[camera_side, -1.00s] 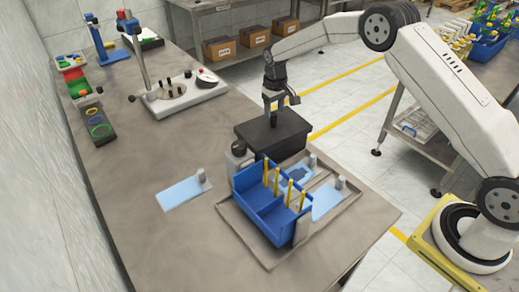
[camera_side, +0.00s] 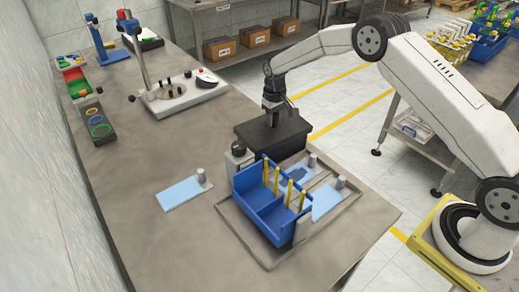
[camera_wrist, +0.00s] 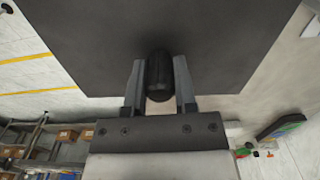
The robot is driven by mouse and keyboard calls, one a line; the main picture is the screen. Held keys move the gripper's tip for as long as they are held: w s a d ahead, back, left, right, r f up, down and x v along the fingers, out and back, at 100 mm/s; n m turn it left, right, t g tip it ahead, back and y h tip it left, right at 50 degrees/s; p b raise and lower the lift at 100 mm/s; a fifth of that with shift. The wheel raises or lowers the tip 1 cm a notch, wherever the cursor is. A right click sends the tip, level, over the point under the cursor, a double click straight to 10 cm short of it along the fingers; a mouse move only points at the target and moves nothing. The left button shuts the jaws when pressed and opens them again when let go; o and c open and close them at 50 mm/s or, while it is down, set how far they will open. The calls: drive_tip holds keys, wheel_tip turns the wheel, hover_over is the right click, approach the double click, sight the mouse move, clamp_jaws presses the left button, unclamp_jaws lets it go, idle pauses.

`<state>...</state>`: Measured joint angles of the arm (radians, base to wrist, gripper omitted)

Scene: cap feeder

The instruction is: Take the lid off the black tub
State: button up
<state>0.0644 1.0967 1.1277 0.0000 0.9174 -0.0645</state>
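The black tub (camera_side: 277,150) stands on the bench, with its flat dark lid (camera_side: 295,127) on top. The lid fills much of the wrist view (camera_wrist: 230,40), and its upright black knob (camera_wrist: 159,72) is at the middle. My gripper (camera_side: 272,118) is upright over the lid. In the wrist view my gripper (camera_wrist: 159,85) has one finger on each side of the knob, close against it, and appears shut on it. The knob is mostly hidden by the fingers in the side view. The lid sits level on the tub.
A blue bin (camera_side: 265,215) with yellow posts stands in a tray (camera_side: 262,250) in front of the tub.

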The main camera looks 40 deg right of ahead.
sight(274, 114)
clamp_jaws()
drive_tip(key=shift+r, duration=0.1)
drive_tip(key=shift+r, duration=0.1)
drive_tip(key=shift+r, duration=3.35)
drive_tip(key=shift+r, duration=0.1)
